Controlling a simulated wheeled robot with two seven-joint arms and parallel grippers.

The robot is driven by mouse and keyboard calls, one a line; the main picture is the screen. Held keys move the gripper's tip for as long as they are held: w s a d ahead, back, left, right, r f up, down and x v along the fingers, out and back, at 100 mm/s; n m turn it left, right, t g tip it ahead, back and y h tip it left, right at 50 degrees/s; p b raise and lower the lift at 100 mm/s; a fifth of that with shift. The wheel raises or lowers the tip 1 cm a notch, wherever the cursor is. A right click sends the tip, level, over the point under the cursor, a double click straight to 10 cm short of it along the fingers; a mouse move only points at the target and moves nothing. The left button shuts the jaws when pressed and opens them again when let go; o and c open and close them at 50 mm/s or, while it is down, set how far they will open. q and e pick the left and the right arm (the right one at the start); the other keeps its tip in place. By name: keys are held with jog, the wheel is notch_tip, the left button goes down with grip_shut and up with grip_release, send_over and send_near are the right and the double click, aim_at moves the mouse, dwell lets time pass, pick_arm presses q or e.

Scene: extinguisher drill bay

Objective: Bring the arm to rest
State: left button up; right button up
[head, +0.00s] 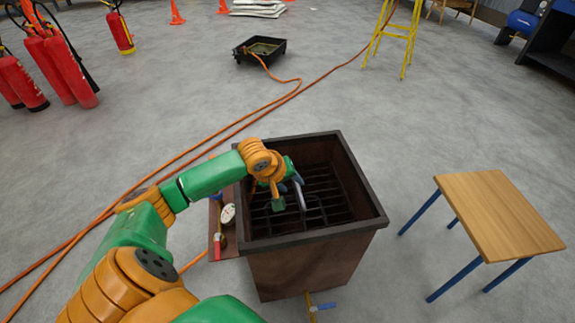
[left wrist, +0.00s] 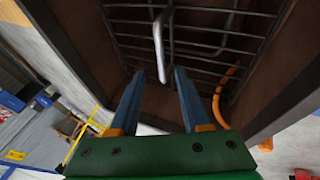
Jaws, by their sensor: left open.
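My left arm reaches in from the left over a rusty brown open-topped metal box (head: 312,262). My left gripper (head: 291,188) is over the box opening, pointing down. In the left wrist view its two blue fingers (left wrist: 159,74) are apart with nothing between them. A pale grey bent rod (head: 300,196) shows beside the gripper over the dark grate (head: 325,190); in the left wrist view the rod (left wrist: 159,48) lies beyond the fingertips, apart from them. I cannot tell what holds the rod. My right gripper is not in view.
A gauge (head: 228,214) and a red-handled valve sit on the box's left side. A wooden table (head: 497,215) with blue legs stands to the right. Orange hoses (head: 210,143) cross the floor to a black tray (head: 240,55). Red extinguishers (head: 62,65) stand upper left; a yellow stepladder upper right.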

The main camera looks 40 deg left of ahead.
pick_arm(q)
jog(key=shift+p+v, duration=0.3)
jog(key=shift+v, duration=1.5)
